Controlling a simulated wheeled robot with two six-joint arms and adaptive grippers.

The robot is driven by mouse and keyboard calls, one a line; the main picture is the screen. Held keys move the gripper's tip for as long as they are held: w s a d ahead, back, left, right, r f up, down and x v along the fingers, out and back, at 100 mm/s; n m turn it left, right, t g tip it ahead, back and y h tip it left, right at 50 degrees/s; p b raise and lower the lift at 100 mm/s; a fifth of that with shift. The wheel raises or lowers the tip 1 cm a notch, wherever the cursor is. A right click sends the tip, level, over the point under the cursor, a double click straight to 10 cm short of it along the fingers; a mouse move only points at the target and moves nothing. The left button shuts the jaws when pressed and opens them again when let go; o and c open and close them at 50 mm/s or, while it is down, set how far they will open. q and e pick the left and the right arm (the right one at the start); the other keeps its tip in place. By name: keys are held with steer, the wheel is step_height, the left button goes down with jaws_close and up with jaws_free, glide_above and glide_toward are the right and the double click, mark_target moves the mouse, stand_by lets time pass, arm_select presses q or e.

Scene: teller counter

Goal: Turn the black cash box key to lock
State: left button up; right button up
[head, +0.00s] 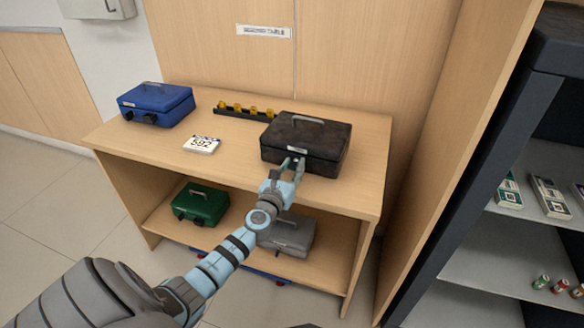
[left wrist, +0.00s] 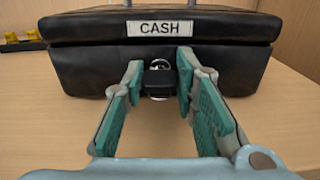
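The black cash box (head: 306,138) stands closed on the right part of the wooden table, its handle on top. Its front fills the upper part of the left wrist view, with a "CASH" label (left wrist: 155,28) on the lid edge. The key (left wrist: 159,77) has a black head and sits at the lock in the middle of the box front, with a metal ring around or behind it. My left gripper (head: 293,164) is at the box front. In the left wrist view its fingers (left wrist: 160,85) stand apart on either side of the key head, with gaps visible. My right gripper is not in view.
A blue cash box (head: 157,104) stands at the table's left, with a number card (head: 201,145) and a black rack of yellow pieces (head: 244,112) between. Green (head: 201,203) and grey (head: 287,236) boxes sit on the lower shelf. A tall wooden panel and dark shelving stand at right.

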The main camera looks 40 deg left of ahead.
arm_select(q)
jaws_close()
